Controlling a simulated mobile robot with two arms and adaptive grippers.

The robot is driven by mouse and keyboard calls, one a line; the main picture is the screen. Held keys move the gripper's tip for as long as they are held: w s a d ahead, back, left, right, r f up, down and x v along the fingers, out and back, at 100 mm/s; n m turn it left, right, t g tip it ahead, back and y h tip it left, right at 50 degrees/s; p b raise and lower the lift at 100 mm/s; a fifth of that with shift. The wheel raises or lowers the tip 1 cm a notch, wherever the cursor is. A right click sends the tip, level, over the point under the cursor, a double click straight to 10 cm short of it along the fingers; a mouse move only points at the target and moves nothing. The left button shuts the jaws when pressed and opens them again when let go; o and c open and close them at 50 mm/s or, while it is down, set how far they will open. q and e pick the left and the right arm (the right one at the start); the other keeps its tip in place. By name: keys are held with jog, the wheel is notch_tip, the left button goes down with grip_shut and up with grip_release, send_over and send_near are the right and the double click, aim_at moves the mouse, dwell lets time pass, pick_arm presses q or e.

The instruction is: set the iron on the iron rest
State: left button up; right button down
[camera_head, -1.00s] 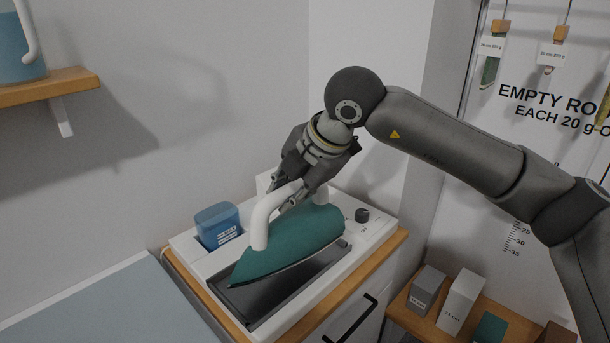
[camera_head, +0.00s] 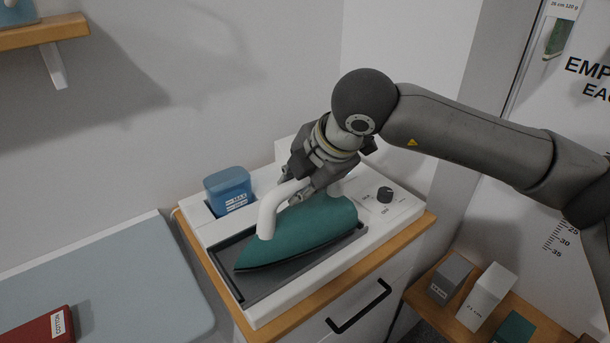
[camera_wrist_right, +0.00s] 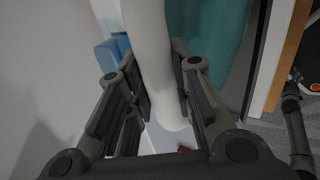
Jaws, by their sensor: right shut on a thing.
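The iron has a teal body (camera_head: 312,228) and a white handle (camera_head: 268,215). My right gripper (camera_head: 290,194) is shut on the handle; in the right wrist view the white handle (camera_wrist_right: 152,70) lies between its two fingers (camera_wrist_right: 160,100). The iron rest is a dark grey recessed plate (camera_head: 262,284) in a white station. The iron is over this plate, roughly in line with it, its pointed end toward the lower left. I cannot tell whether its sole touches the plate.
A blue water tank (camera_head: 229,190) stands in the station behind the iron. A dark knob (camera_head: 385,194) is at its right. Several blocks stand on a low shelf at lower right.

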jog(key=shift+a, duration=0.1)
jog(key=c, duration=1.3)
grip_release()
jog(key=shift+d, duration=0.2)
pick_arm(q)
jog(key=shift+s+a+f, duration=0.15)
jog(key=shift+s+a, duration=0.55)
jog(key=shift+a, duration=0.35)
pick_arm(e)
jog(key=shift+a, duration=0.1)
jog(key=shift+r, duration=0.2)
pick_arm(q)
jog(key=shift+w+d+f+b, duration=0.2)
jog(key=shift+d+f+b, duration=0.05)
jog(key=shift+f+b, duration=0.5)
pick_arm(e)
jog(key=shift+v, duration=5.9)
pick_arm(q)
jog(key=shift+r, duration=0.1)
pick_arm(e)
jog(key=shift+f, duration=0.1)
